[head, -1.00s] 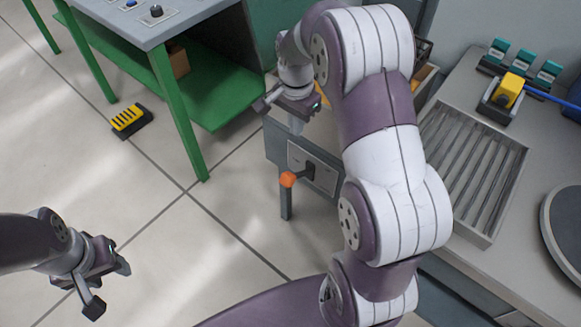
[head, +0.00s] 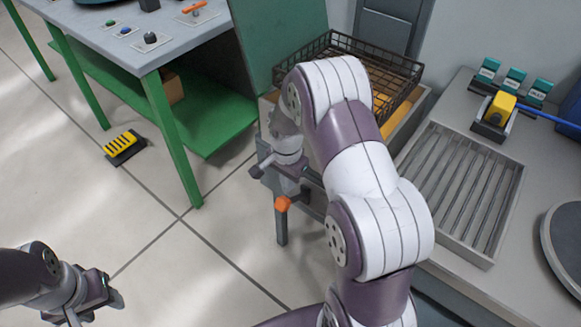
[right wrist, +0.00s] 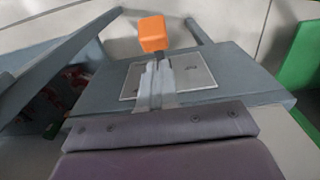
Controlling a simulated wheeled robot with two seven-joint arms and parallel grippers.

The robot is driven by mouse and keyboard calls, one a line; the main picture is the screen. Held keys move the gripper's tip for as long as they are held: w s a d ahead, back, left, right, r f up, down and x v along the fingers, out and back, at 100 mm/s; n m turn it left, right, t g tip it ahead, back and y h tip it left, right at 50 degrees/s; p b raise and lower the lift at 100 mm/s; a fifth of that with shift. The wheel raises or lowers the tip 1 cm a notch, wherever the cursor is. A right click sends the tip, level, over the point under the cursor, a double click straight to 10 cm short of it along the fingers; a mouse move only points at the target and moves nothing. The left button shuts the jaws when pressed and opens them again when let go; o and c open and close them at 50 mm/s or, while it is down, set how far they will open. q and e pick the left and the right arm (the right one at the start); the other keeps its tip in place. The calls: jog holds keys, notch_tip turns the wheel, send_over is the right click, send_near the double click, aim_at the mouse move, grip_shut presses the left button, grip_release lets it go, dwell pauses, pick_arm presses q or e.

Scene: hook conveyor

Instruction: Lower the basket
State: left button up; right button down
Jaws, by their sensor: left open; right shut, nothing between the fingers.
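The basket (head: 404,73) is a dark wire basket at the back, partly hidden behind my right arm in the head view. An orange knob (head: 283,203) sits on a crank or lever at a grey box below it. The knob also shows in the right wrist view (right wrist: 151,33), beyond my right fingertips over a pale plate (right wrist: 190,77). My right gripper (head: 278,176) is shut and empty, just above the knob in the head view; contact cannot be told. My left gripper (head: 95,308) is open and empty at the lower left, away from everything.
A green-legged console table (head: 175,40) with knobs stands at the left. A grey bench with a slatted tray (head: 465,190) and a yellow device (head: 499,108) is at the right. A black and yellow block (head: 123,147) lies on the floor. The middle floor is clear.

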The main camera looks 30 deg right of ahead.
jog(key=shift+s+a+f, duration=0.2)
jog(key=shift+a+f, duration=0.35)
jog(key=shift+f, duration=0.2)
